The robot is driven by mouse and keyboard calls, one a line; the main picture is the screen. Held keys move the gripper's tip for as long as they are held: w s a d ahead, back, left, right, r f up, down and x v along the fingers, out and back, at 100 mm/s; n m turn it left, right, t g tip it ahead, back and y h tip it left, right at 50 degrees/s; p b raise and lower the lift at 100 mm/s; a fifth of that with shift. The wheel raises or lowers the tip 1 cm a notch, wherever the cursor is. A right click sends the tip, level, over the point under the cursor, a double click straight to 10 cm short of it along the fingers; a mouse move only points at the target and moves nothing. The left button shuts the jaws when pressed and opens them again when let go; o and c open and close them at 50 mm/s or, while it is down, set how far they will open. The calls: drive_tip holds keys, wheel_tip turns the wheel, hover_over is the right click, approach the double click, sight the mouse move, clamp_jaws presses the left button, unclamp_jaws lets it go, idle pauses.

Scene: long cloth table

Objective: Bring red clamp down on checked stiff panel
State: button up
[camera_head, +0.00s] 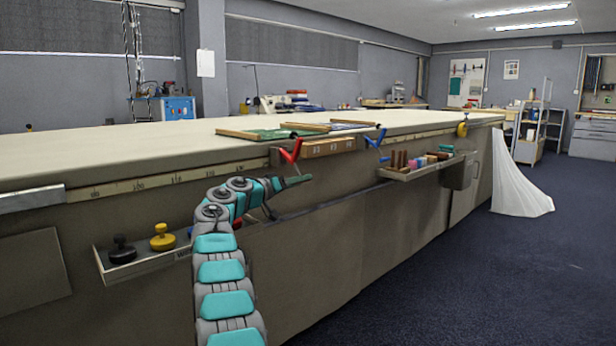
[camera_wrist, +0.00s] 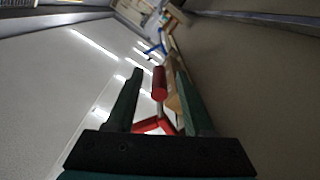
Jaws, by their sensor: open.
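The red clamp (camera_head: 291,150) is fixed at the table's front edge, its lever tilted upward. In the wrist view its red handle (camera_wrist: 159,83) shows between the fingers of my gripper (camera_wrist: 159,73), which is open; I cannot tell whether they touch it. In the head view my gripper (camera_head: 303,179) is just below the clamp. Flat panels with wooden edges lie on the table behind the clamp: a green one (camera_head: 268,134) and a bluish one (camera_head: 345,127). The check pattern is too small to make out.
A blue clamp (camera_head: 377,143) sits farther right along the edge of the table (camera_head: 130,152). A side tray (camera_head: 140,262) holds black and yellow knobs; another tray (camera_head: 420,171) holds small coloured blocks. White cloth (camera_head: 518,185) hangs at the far end. The floor at right is clear.

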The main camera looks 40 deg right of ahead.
drive_tip(key=d+p, duration=0.1)
drive_tip(key=d, duration=0.2)
drive_tip(key=shift+r, duration=0.15)
drive_tip(key=shift+w+d+p, duration=0.15)
drive_tip(key=shift+d+p, duration=0.2)
drive_tip(key=shift+d, duration=0.1)
clamp_jaws()
idle(1.1)
